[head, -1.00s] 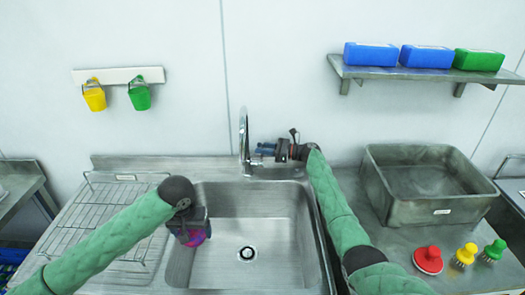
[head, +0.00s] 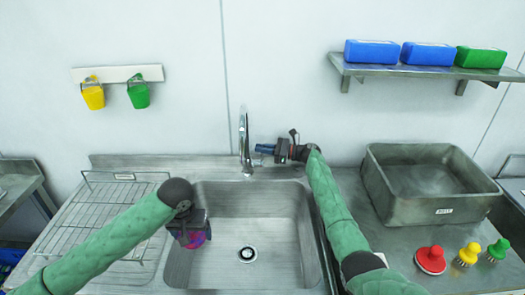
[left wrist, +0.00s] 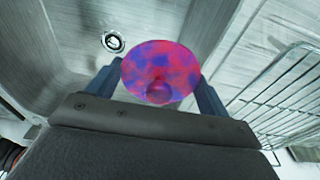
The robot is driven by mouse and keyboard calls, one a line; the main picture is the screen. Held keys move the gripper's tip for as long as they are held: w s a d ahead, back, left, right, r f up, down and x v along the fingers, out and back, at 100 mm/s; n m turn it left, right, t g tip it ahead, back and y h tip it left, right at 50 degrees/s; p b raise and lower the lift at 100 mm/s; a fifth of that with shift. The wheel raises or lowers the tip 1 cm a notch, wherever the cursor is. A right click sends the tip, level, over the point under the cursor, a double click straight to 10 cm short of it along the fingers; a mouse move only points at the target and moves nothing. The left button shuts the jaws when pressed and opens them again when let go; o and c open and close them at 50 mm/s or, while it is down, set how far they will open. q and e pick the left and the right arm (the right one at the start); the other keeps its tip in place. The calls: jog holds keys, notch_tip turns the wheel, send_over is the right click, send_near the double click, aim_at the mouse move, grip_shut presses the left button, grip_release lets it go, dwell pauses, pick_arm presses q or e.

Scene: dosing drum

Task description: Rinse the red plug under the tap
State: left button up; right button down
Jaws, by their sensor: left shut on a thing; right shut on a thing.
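The red plug (head: 196,239) is a round disc with blue and purple blotches over its red. My left gripper (head: 190,228) is shut on it and holds it over the left part of the sink (head: 280,235). In the left wrist view the plug (left wrist: 160,72) sits between the two fingers, its broad face and a small round knob showing. The tap (head: 244,140) stands upright at the back of the sink. My right gripper (head: 262,149) is shut right beside the tap's body; what it grips is hidden by its fingers. I can make out no water stream.
A wire rack (head: 105,215) lies left of the sink. The sink's middle, around the drain (head: 247,254), is clear.

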pick_arm(q)
jog(key=shift+f, duration=0.3)
pick_arm(e)
jog(key=shift+s+f+n, duration=0.1)
jog(key=shift+s+n, duration=0.1)
jog(key=shift+n, duration=0.1)
pick_arm(q)
jog(key=shift+w, duration=0.1)
pick_arm(e)
jog(key=c, duration=1.6)
grip_release()
pick_arm(q)
jog(key=shift+r+p, duration=0.8)
pick_arm(e)
jog(key=shift+s+d+f, duration=0.1)
jog(key=shift+s+d, duration=0.25)
jog(key=shift+d, duration=1.6)
jog(key=shift+s+d+f, duration=0.1)
jog(key=shift+s+d, duration=0.25)
jog(key=shift+d, duration=1.65)
jog(key=shift+s+d+f, duration=0.1)
jog(key=shift+s+d, duration=0.25)
jog(key=shift+d, duration=1.6)
